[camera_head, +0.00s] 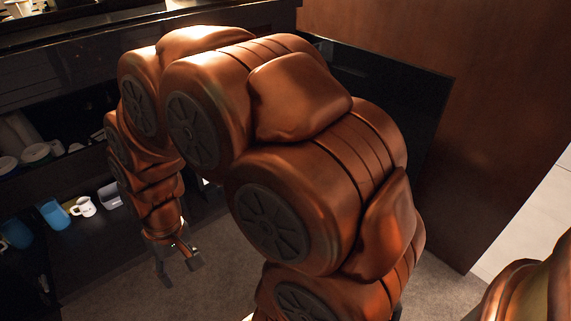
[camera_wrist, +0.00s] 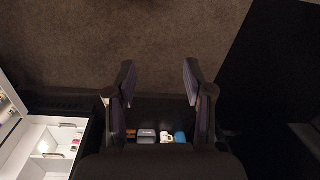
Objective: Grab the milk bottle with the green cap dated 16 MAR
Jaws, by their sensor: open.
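I cannot make out a milk bottle with a green cap or a 16 MAR date in either view. In the wrist view, an open white-lined compartment (camera_wrist: 38,168) is at the lower left, with a few tiny items in it, too small to identify. My gripper (camera_head: 180,269) hangs downward in the head view, below my copper-coloured arm, in front of a dark shelf unit. It also shows in the wrist view (camera_wrist: 159,72), with its two fingers wide apart and nothing between their tips. My arm hides much of the middle of the head view.
A blue cup (camera_head: 54,214), a white mug (camera_head: 84,207) and a pale container (camera_head: 110,196) stand on a dark shelf left of my gripper. White crockery (camera_head: 36,153) is on a higher shelf. A brown wood panel (camera_head: 400,35) rises at right. Carpet (camera_head: 120,272) is clear below.

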